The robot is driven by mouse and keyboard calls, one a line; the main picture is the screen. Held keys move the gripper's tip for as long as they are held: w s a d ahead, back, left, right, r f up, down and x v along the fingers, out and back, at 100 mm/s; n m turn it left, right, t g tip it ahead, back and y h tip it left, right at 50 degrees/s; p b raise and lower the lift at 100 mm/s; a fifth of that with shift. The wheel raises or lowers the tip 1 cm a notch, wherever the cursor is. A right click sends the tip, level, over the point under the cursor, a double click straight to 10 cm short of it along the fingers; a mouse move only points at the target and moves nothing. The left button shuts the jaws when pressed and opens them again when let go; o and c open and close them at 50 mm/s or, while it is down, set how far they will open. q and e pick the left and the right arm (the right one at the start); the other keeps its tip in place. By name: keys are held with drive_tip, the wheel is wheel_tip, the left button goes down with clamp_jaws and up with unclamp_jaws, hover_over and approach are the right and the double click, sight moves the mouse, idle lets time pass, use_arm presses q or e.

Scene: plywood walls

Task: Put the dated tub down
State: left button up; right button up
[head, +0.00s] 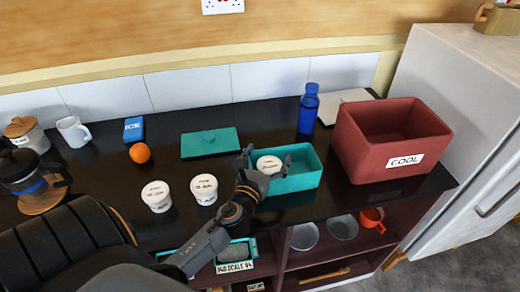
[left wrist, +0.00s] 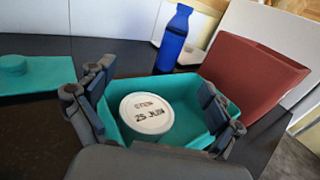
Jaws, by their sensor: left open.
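A white tub (head: 268,164) with dark print on its lid sits upright in the left part of an open teal box (head: 305,180). In the left wrist view the tub's lid (left wrist: 146,113) reads "25 JUN" on its lower line. My left gripper (head: 267,157) is open, with one finger on each side of the tub. In the left wrist view the gripper (left wrist: 155,98) shows gaps between its fingers and the lid. The tub's lower part is hidden by the box wall and the gripper. My right gripper is not in view.
Two more white dated tubs (head: 157,196) (head: 204,189) stand left of my arm. A teal lid (head: 210,142), a blue bottle (head: 308,108) and a red bin marked COOL (head: 390,140) surround the box. An orange (head: 140,153) and a blue ICE block (head: 134,129) lie further left.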

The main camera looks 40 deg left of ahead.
use_arm(q)
drive_tip(key=b+v, duration=0.4)
drive_tip(key=v, duration=0.8)
drive_tip(key=shift+r, duration=0.4)
drive_tip(key=shift+s+f, duration=0.1)
